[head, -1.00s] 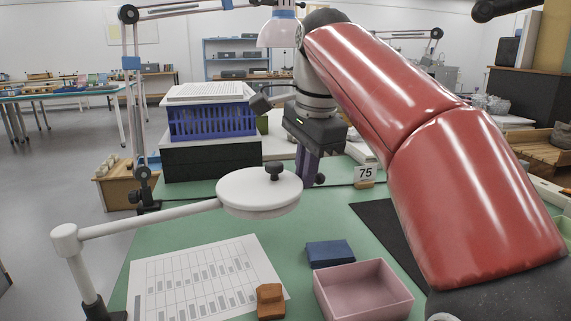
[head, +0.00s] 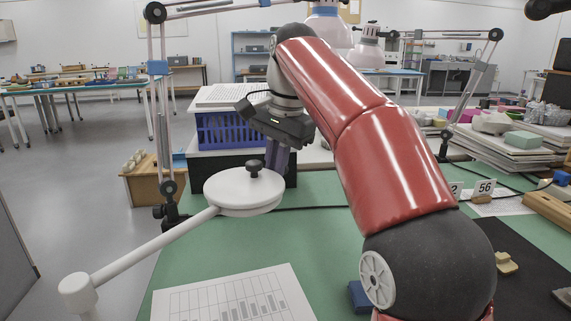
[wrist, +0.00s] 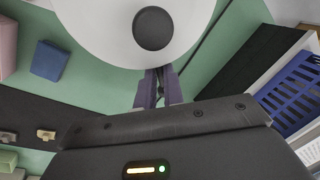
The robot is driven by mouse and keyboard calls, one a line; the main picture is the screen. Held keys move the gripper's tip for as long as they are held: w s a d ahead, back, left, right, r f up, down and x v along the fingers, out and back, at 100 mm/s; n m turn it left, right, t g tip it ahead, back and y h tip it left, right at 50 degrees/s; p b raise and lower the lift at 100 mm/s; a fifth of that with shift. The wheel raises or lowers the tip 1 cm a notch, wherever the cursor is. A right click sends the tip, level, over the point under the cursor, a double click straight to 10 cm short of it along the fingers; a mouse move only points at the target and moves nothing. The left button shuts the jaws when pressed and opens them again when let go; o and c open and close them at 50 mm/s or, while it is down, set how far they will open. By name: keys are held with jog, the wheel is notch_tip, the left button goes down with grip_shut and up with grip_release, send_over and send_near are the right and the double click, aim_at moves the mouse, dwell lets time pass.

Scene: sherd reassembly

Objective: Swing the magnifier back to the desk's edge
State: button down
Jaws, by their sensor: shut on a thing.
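The magnifier (head: 235,192) is a white disc with a dark knob on top, on a white jointed arm that rises from a post at lower left. It hangs level over the green desk (head: 330,235). My gripper (head: 277,163) reaches down at the disc's far right rim, and its purple fingers are shut on the magnifier. In the wrist view the fingers (wrist: 159,84) meet the disc's (wrist: 100,25) rim, below the knob; the exact grip point is hidden under the disc.
A blue crate (head: 222,131) with papers on a dark box stands behind the disc. A lamp arm (head: 160,110) rises at the left edge. A printed sheet (head: 235,297) lies in front. A blue block (head: 358,296) and a black mat (head: 530,262) lie to the right.

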jog(key=shift+w, duration=0.1)
jog(key=c, duration=1.5)
grip_release()
